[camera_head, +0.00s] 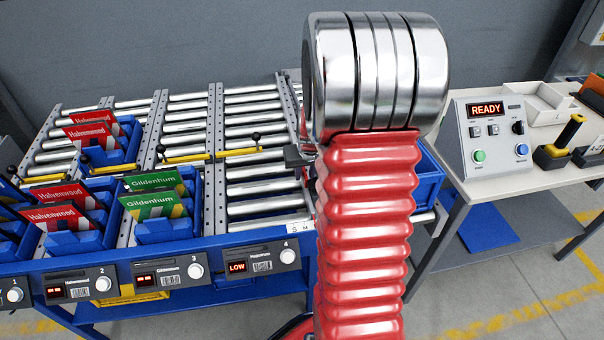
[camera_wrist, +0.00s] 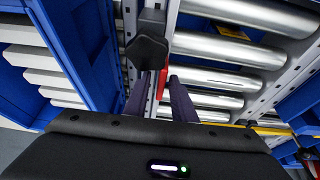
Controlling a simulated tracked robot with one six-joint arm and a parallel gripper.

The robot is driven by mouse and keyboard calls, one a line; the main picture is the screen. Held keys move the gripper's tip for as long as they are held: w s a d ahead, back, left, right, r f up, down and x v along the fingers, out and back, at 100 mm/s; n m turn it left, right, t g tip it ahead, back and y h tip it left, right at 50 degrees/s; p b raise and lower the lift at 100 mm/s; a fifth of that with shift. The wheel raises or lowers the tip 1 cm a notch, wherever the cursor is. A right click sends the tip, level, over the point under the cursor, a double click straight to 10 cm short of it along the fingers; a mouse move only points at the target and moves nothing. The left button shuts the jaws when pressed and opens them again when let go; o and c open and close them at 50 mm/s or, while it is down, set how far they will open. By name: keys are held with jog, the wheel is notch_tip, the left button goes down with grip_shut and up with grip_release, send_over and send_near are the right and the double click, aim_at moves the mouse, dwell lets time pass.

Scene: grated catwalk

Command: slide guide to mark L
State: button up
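A black knob (camera_wrist: 147,50) shows at upper centre of the wrist view, against a narrow grey upright rail that appears to be the guide. A small red part (camera_wrist: 162,82) is just beyond my fingers. My gripper (camera_wrist: 158,82) has its two dark fingers apart, one on each side of the rail's line; I see nothing clamped, though contact cannot be told. In the head view a white scale strip (camera_head: 300,228) with letters S and M sits on the rack's front edge. Mark L and most of the guide are hidden behind my red arm.
The blue roller rack (camera_head: 221,246) holds bins with red and green packets (camera_head: 152,205) at left. Steel rollers (camera_head: 262,188) lie bare beside my arm. A blue bin (camera_head: 428,182) is right of my arm. A bench with a control box (camera_head: 490,135) reading READY stands at right.

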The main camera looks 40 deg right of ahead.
jog(key=shift+o, duration=0.3)
jog(key=shift+r, duration=0.1)
jog(key=v, duration=1.3)
jog(key=shift+s+r, duration=0.2)
jog(key=shift+a, duration=0.1)
jog(key=s+a+r+n, duration=0.2)
jog(key=s+a, duration=0.2)
jog(key=a, duration=0.5)
jog(key=s+a+r+n+t+y, duration=0.1)
jog(key=s+a, duration=0.3)
jog(key=a, duration=0.6)
jog(key=s+a+r+n+y, duration=0.1)
jog(key=s+a+r+n, duration=0.2)
jog(key=a, duration=0.6)
jog(key=shift+s+a+r+t, duration=0.35)
jog(key=shift+s+r+t, duration=0.1)
jog(key=shift+s, duration=0.35)
